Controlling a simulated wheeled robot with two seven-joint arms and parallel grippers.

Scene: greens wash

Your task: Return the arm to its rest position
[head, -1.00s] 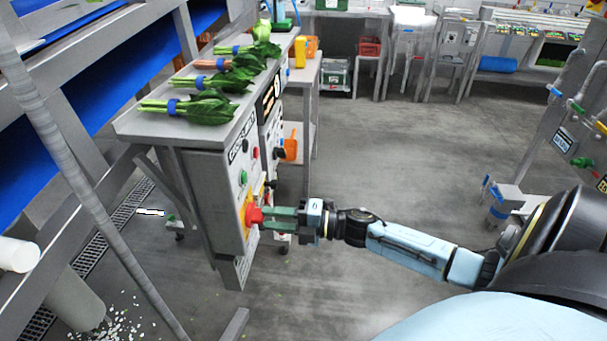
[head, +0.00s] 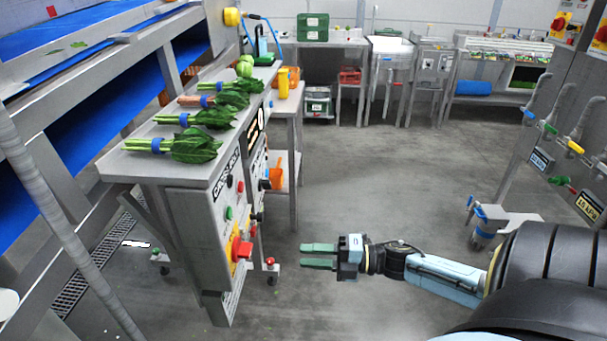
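My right gripper (head: 319,256) has two green fingers pointing left, with a gap between them. It is open and empty, above the floor to the right of the control panel. My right arm (head: 437,276) comes in from the lower right. The grey control panel (head: 205,225) carries a red rotary switch on a yellow plate (head: 240,250). The fingertips are clear of this red switch, with open space between. My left gripper is not in the head view.
Several bundles of greens (head: 192,146) lie on the steel shelf (head: 135,166) above the panel. An orange scoop (head: 275,178) hangs behind the panel. Pipes with coloured valves (head: 551,129) stand at the right. The grey floor (head: 400,180) in the middle is free.

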